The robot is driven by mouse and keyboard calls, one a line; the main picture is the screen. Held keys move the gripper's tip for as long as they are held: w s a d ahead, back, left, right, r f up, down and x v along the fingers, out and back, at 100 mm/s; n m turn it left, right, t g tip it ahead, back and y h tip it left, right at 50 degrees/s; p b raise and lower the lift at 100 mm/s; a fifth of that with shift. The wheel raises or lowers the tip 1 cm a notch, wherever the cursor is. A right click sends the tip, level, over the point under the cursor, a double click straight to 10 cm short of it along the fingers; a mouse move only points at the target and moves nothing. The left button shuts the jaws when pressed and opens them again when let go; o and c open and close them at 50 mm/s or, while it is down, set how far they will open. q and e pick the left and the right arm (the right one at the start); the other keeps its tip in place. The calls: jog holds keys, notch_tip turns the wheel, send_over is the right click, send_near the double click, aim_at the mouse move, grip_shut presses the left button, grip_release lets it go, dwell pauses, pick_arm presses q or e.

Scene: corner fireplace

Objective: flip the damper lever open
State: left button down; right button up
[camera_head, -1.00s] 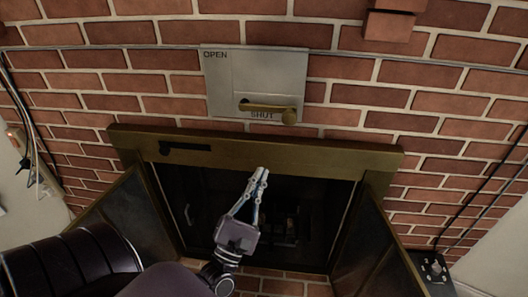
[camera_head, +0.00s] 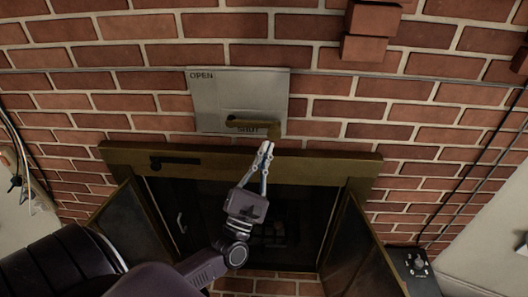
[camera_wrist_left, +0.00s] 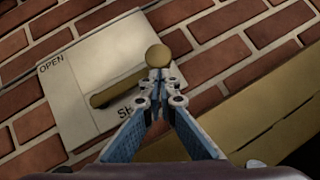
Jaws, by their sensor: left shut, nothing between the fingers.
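The damper lever (camera_head: 250,124) is a brass bar with a round knob at its right end. It lies nearly level across the lower part of a grey plate (camera_head: 215,92) marked OPEN at its upper left and SHUT below the lever. My left gripper (camera_head: 266,146) is shut and empty, its tips just below the knob in the head view. In the left wrist view the lever (camera_wrist_left: 117,88) shows with its knob (camera_wrist_left: 158,55) right beyond the fingertips (camera_wrist_left: 160,76). I cannot tell whether the tips touch the knob. My right gripper is not in view.
Below the plate is the brass fireplace frame (camera_head: 330,167), with glass doors swung open on both sides. A brick ledge (camera_head: 372,32) juts out at the upper right. A small control box (camera_head: 414,268) with cables stands at the lower right.

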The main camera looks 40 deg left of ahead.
pick_arm(q)
jog(key=shift+d+r+n+y+b, duration=0.15)
jog(key=shift+r+n+y+b, duration=0.2)
jog(key=shift+n+y+b, duration=0.35)
